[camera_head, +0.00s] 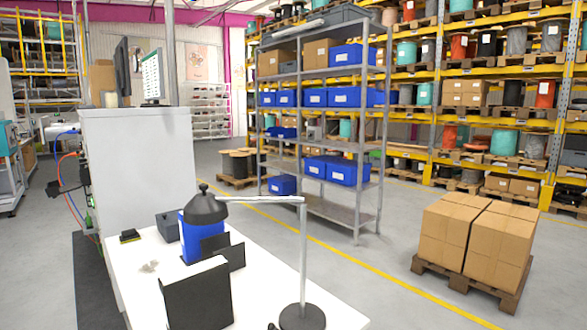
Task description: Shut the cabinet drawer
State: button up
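A tall white box-shaped cabinet (140,160) stands at the left behind a white table, with a monitor (151,77) on top. I see only its plain side and part of its left side, where cables hang. No drawer or drawer handle shows, so I cannot tell whether a drawer is open or shut. My gripper and arm are not in view.
The white table (265,270) in front holds a desk lamp (303,250), dark holders (197,297) and a blue box (195,241). A grey shelf rack (383,130) with blue bins stands behind. Cartons on a pallet (465,238) stand right. Floor between is clear.

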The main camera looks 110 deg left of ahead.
aim_at(49, 132)
jog(key=z, duration=0.05)
jog(key=i, duration=0.15)
jog(key=u, duration=2.7)
jog(key=i, duration=5.05)
